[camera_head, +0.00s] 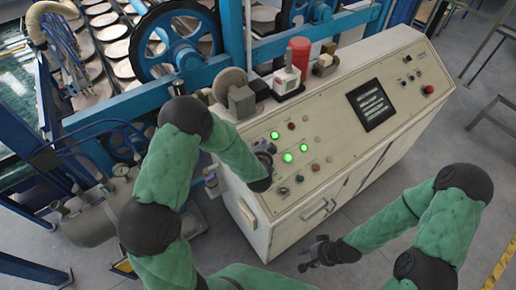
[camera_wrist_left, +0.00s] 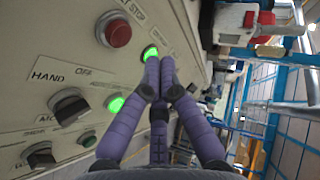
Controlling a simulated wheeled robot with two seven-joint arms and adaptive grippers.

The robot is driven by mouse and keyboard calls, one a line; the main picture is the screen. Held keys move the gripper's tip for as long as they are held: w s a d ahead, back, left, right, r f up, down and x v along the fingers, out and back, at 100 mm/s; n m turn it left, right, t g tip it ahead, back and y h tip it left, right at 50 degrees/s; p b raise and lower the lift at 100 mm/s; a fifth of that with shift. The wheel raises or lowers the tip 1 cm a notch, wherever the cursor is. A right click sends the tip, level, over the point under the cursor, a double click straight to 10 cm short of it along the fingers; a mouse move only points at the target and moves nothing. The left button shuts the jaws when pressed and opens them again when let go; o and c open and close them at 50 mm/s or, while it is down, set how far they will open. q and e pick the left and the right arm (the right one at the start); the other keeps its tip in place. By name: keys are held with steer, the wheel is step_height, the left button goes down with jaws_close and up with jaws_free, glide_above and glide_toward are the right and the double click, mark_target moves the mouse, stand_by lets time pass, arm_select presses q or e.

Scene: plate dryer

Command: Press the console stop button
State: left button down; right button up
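The console (camera_head: 330,110) is a beige cabinet with a sloped panel of buttons and knobs. In the left wrist view a red button (camera_wrist_left: 118,33) sits in a pale collar, beside partly hidden lettering ending in "STOP". In the head view a small red button (camera_head: 291,126) is on the left part of the panel, and a larger red button (camera_head: 429,89) is at its far right. My left gripper (camera_head: 266,152) is over the panel's left end; its purple fingers (camera_wrist_left: 160,75) are together and empty, right of the red button. My right gripper (camera_head: 314,252) hangs before the cabinet, its fingers unclear.
Green lit buttons (camera_head: 303,147) and dark knobs (camera_wrist_left: 70,107) surround the left gripper. A dark screen (camera_head: 371,104) is mid-panel. A red cylinder (camera_head: 299,55) stands on the console's back ledge. Blue machinery with a wheel (camera_head: 178,45) is behind left.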

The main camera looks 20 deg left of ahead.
arm_select(q)
steer(key=shift+w+a+f+b, duration=0.3)
steer(key=shift+f+b, duration=0.15)
steer(key=shift+f, duration=0.2)
steer(key=shift+w+a+f+b, duration=0.15)
steer(key=shift+a+f+b, duration=0.15)
steer(key=shift+f+b, duration=0.25)
steer(key=shift+f, duration=0.2)
stand_by(0.5)
steer(key=shift+w+a+f+b, duration=0.15)
steer(key=shift+f+b, duration=0.05)
steer(key=shift+b, duration=0.1)
steer(key=shift+w+a+f+b, duration=0.1)
steer(key=shift+a+f+b, duration=0.05)
steer(key=shift+f+b, duration=0.25)
stand_by(0.7)
steer(key=shift+r, duration=0.2)
steer(key=shift+s+d+r+p, duration=0.25)
steer(key=shift+d+r+p, duration=0.05)
steer(key=shift+r+p, duration=0.35)
steer(key=r+p, duration=0.1)
steer(key=s+d+r+p, duration=0.1)
steer(key=d+r+p, duration=0.1)
steer(key=r, duration=0.1)
steer(key=shift+s+r+p, duration=0.1)
steer(key=shift+s+p, duration=0.2)
steer(key=shift+p, duration=0.05)
stand_by(0.4)
